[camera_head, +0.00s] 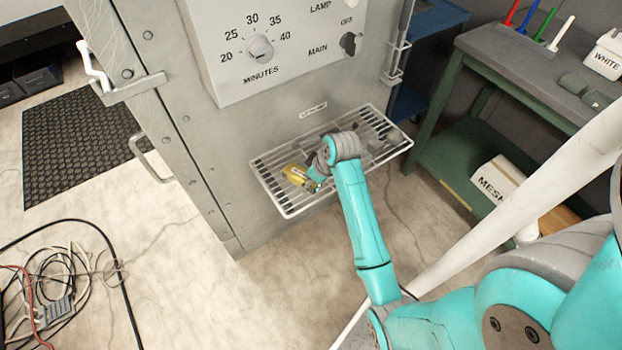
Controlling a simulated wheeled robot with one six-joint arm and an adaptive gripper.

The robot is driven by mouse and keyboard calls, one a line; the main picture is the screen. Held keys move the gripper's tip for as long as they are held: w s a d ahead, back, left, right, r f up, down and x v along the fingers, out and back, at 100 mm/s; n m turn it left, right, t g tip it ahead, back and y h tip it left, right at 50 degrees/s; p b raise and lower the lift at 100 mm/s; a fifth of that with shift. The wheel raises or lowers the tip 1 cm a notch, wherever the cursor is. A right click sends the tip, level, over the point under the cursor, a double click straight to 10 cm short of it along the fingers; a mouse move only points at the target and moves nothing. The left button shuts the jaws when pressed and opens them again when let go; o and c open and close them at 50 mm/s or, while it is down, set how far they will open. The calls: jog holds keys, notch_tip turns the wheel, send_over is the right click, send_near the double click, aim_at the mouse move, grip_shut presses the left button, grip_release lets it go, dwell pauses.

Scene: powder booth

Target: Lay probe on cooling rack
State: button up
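The cooling rack (284,207) is a white wire shelf on the front of the grey cabinet, below its control panel. A yellow object with a pale label (298,175), possibly the probe, is at the rack's left part, right beside my gripper (314,178). My gripper is over the rack and mostly hidden behind my own teal and grey wrist. I cannot tell whether its fingers are open or shut, or whether the yellow object rests on the wires or is held.
Small grey pieces (376,146) lie on the rack's right part. The control panel (280,45) rises behind it. A green bench (520,65) with colored tools and a white box stands right, a MESH box (497,180) on its lower shelf. Cables (60,285) lie on the floor at left.

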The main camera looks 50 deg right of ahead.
jog(key=shift+f, duration=0.1)
jog(key=o, duration=1.2)
jog(key=shift+o, duration=0.2)
